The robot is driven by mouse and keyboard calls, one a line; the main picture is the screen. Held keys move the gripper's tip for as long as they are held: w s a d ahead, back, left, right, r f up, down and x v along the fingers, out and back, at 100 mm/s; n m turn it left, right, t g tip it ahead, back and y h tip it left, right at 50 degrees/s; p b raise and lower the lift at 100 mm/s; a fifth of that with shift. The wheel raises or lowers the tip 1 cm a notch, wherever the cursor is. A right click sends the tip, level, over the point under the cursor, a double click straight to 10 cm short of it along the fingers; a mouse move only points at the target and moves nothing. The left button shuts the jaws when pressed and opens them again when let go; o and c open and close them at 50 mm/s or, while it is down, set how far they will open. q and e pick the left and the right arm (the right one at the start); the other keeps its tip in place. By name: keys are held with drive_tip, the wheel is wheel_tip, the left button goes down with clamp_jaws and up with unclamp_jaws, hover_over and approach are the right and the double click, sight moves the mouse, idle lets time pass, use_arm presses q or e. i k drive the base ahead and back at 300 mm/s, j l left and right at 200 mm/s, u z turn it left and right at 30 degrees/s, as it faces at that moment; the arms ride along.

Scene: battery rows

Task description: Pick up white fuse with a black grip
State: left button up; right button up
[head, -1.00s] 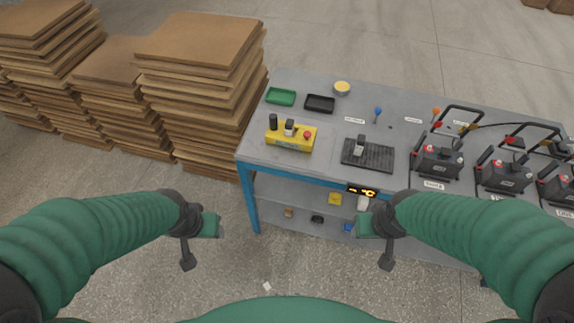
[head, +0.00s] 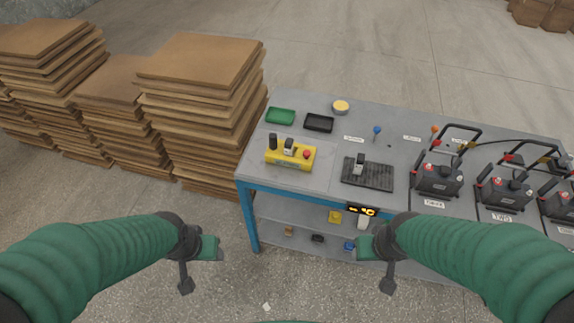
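A small light-coloured block with a dark top (head: 289,147) stands upright on the yellow box (head: 290,163) on the table. A similar light-and-dark piece (head: 358,163) stands upright on the black ribbed mat (head: 368,177). I cannot tell for sure which one is the white fuse with a black grip. My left gripper (head: 200,262) is in front of the table's left corner, apart from everything. My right gripper (head: 376,263) is in front of the table's front edge, touching nothing I can see. Neither shows clearly whether its fingers are open.
The grey table (head: 210,0) is not reached by either arm. A green tray (head: 280,116), a black tray (head: 319,123) and a yellow-topped tin (head: 341,107) stand at the back. Black batteries (head: 437,180) line the right. Cardboard stacks (head: 200,60) stand at left.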

sight(289, 145)
drive_tip(key=i+j+u, duration=0.15)
drive_tip(key=i+u, duration=0.15)
drive_tip(key=i, duration=0.4)
drive_tip(key=i+u, duration=0.25)
drive_tip(key=i, duration=0.45)
